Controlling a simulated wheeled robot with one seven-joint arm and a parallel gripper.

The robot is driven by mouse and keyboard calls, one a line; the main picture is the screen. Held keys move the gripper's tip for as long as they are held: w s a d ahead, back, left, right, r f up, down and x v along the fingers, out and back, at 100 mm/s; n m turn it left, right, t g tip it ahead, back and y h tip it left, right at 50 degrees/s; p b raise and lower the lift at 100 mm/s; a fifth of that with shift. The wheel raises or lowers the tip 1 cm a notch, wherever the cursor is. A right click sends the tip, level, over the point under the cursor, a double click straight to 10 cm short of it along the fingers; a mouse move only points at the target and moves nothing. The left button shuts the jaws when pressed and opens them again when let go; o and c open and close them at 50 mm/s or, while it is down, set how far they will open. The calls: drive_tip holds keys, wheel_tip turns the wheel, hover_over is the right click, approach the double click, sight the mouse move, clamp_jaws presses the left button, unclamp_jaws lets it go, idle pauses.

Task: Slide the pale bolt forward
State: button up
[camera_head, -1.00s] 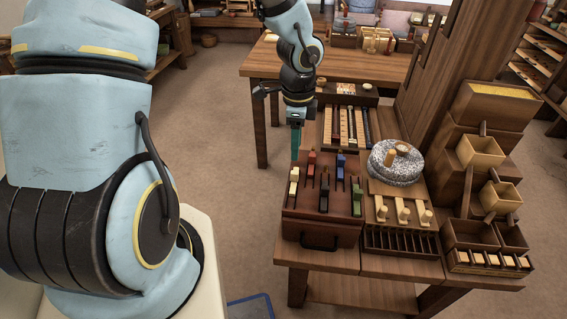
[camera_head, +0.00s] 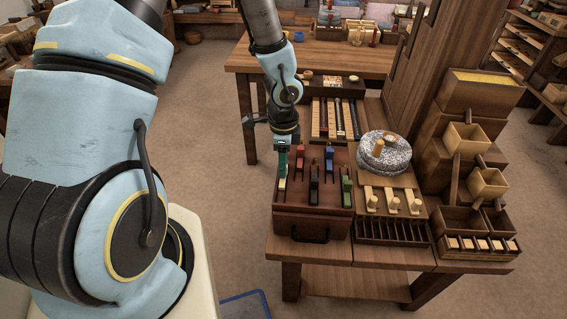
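The pale bolt (camera_head: 283,184) is at the left end of the group of coloured bolts on the reddish-brown wooden case (camera_head: 311,215). My gripper (camera_head: 282,168) points down at the left of the case, directly over or at the pale bolt. Its teal fingers cover the bolt's upper part. I cannot tell whether they touch or grip it, nor how far apart they are.
Close by on the case stand a red bolt (camera_head: 300,153), a black bolt (camera_head: 314,182), a blue bolt (camera_head: 329,157) and a green bolt (camera_head: 347,185). A stone quern (camera_head: 384,158) and pale wooden pegs (camera_head: 393,203) are to the right. Open floor lies left.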

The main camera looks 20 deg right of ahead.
clamp_jaws()
idle(1.2)
